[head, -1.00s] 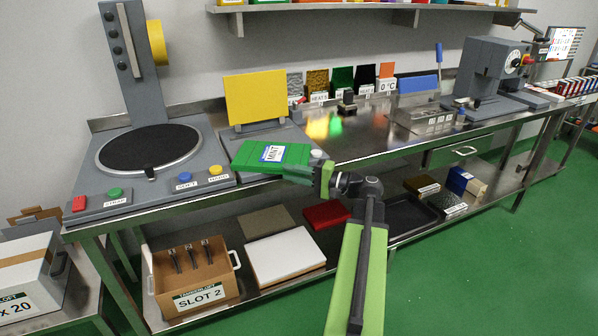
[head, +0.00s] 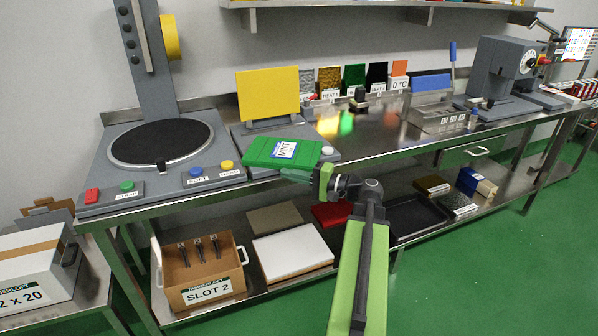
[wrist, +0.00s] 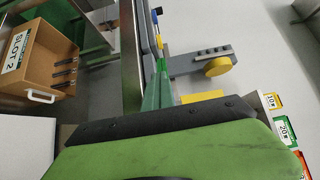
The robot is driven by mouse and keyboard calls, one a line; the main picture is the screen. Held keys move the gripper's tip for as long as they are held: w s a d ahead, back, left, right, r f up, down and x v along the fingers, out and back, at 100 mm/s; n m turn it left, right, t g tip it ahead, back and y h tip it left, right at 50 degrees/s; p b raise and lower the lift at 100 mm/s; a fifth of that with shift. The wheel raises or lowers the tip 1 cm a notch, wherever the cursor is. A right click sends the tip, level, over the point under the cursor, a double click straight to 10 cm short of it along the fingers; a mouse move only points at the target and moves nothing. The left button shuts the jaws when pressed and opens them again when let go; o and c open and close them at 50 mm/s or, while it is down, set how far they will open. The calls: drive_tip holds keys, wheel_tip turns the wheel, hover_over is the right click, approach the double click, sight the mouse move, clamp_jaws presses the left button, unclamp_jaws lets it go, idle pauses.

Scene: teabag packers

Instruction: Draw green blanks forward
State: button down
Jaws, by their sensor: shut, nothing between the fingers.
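The green blanks (head: 262,155) lie flat as a slab with a white and blue MINT label, at the front edge of the grey station below the upright yellow panel (head: 268,95). My gripper (head: 294,173) is at their front right edge in the head view. Its fingers are shut with nothing between them. I cannot tell whether the fingertips touch the blanks. In the wrist view the shut green fingers (wrist: 157,88) point up beside the bench edge.
A round black turntable (head: 160,142) with coloured buttons stands left. The shelf below holds the SLOT 2 box (head: 207,293) and a white slab (head: 293,258).

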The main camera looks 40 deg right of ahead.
idle(0.3)
drive_tip(key=c, duration=1.7)
unclamp_jaws()
drive_tip(key=shift+s, duration=0.1)
drive_tip(key=v, duration=1.7)
drive_tip(key=shift+s, duration=0.15)
